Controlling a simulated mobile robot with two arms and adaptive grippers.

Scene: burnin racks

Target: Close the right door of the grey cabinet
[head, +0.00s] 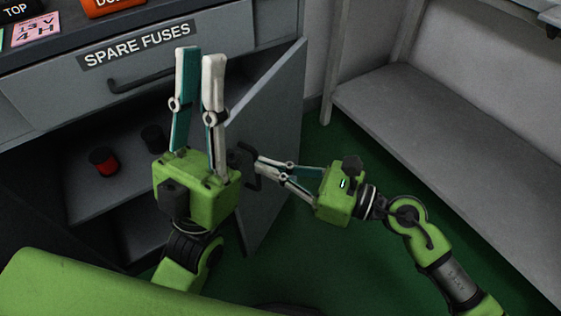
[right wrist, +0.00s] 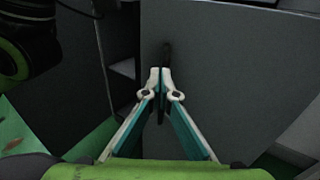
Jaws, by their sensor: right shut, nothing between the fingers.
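The grey cabinet (head: 150,60) stands at the left in the head view, with its lower compartment open. Its right door (head: 272,125) stands ajar, swung out towards me. The dark door handle (head: 250,168) is near the door's free edge. My right gripper (head: 258,160) is shut and empty, its tips close to the handle; contact is unclear. In the right wrist view the shut tips (right wrist: 160,73) point at the door (right wrist: 225,70), with the handle (right wrist: 167,50) just beyond. My left gripper (head: 200,55) is open and empty, pointing up in front of the cabinet.
A drawer labelled SPARE FUSES (head: 200,40) is above the compartment. A red-topped spool (head: 103,161) and a dark one (head: 153,137) are on the inner shelf (head: 95,195). A grey bench (head: 450,130) is at the right. Green floor (head: 320,240) lies between.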

